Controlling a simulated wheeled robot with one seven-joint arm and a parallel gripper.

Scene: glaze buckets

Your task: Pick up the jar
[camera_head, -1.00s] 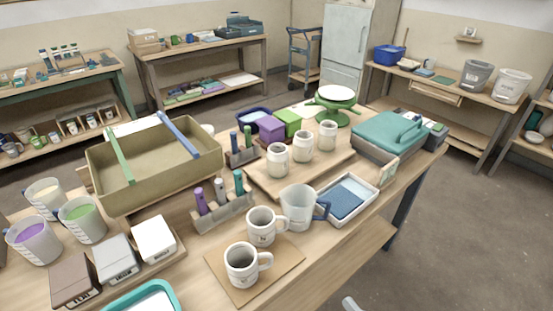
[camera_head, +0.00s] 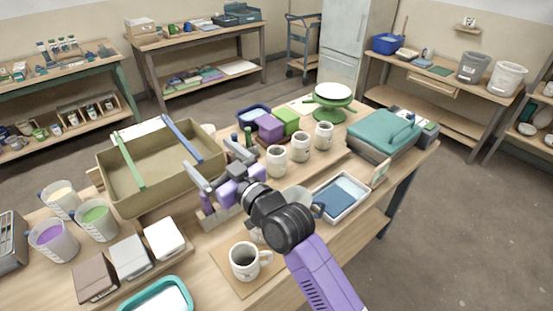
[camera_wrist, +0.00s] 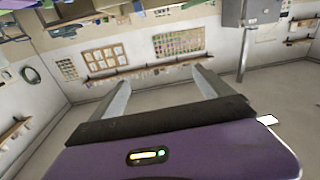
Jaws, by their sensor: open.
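Three small pale jars stand in a row on a wooden board near the table's middle: a left jar (camera_head: 277,161), a middle jar (camera_head: 300,147) and a right jar (camera_head: 324,135). I cannot tell which one the task means. My gripper (camera_head: 213,164) is open and empty, raised to the left of the left jar, in front of the olive bin. In the wrist view my two fingers (camera_wrist: 165,88) stand apart with nothing between them, facing the far wall and floor. My arm hides part of a mug and a clear measuring jug (camera_head: 298,196).
The olive bin (camera_head: 120,200) with green and blue bars stands left. A mug (camera_head: 245,261) sits on a square board in front. A white tray (camera_head: 366,192), a teal case (camera_head: 385,137) and a green turntable (camera_head: 333,100) stand right and behind. Pails and glaze blocks crowd the left.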

